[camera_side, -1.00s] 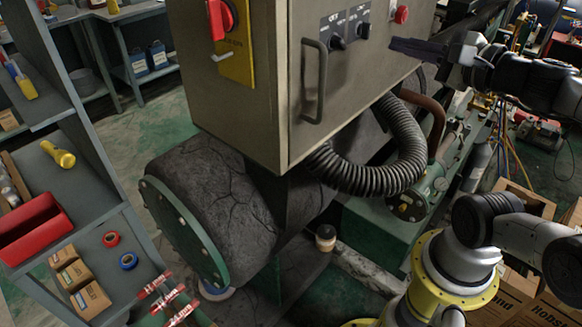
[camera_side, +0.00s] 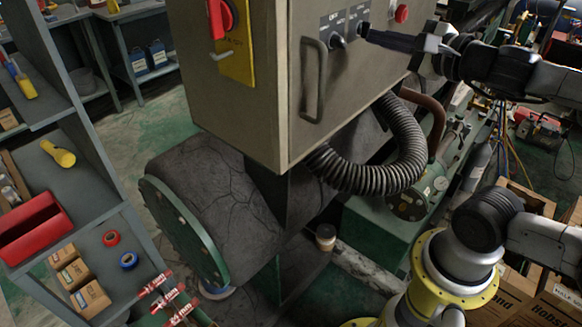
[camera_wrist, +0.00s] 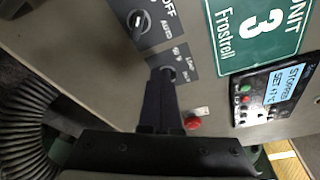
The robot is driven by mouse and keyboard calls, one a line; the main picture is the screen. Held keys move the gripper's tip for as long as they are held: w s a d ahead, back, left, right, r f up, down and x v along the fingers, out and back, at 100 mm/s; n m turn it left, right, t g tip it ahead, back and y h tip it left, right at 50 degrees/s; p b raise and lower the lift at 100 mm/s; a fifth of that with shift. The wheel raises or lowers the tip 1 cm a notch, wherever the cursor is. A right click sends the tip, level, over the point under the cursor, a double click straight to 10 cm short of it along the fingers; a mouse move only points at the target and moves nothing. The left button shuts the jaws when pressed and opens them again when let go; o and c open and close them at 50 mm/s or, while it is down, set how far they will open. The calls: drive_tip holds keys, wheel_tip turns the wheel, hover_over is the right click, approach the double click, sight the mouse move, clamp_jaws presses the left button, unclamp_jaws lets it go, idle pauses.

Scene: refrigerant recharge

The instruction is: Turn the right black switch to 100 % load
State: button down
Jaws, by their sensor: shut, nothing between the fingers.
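The right black switch (camera_side: 363,30) sits on the front of the grey cabinet (camera_side: 270,90), beside the left black switch (camera_side: 338,41). In the wrist view the right switch (camera_wrist: 168,73) is partly hidden by my fingertips, on a small dark plate with LOAD lettering. Its knob angle cannot be made out. My gripper (camera_side: 369,36) is shut, its dark fingers pointing left with the tips at the right switch. In the wrist view my gripper (camera_wrist: 163,76) overlaps the knob's lower edge. I cannot tell whether the tips touch it.
A red button (camera_side: 401,13) is right of the switches. A cabinet handle (camera_side: 315,80) stands out at left. The wrist view shows a green UNIT 3 sign (camera_wrist: 255,30) and a controller panel (camera_wrist: 272,92). A ribbed hose (camera_side: 375,175) hangs below.

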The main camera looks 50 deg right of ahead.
sight(356, 21)
drive_tip(key=shift+a+x, duration=0.25)
drive_tip(key=shift+x, duration=0.9)
drive_tip(key=shift+w+r, duration=0.1)
drive_tip(key=shift+r, duration=0.05)
drive_tip(key=shift+d, duration=0.6)
drive_tip(key=shift+d+r, duration=0.1)
drive_tip(key=shift+r, duration=0.2)
idle(0.6)
drive_tip(key=shift+d+r, duration=0.2)
drive_tip(key=shift+r, duration=0.05)
drive_tip(key=shift+d+r, duration=0.1)
drive_tip(key=shift+r, duration=0.15)
idle(0.6)
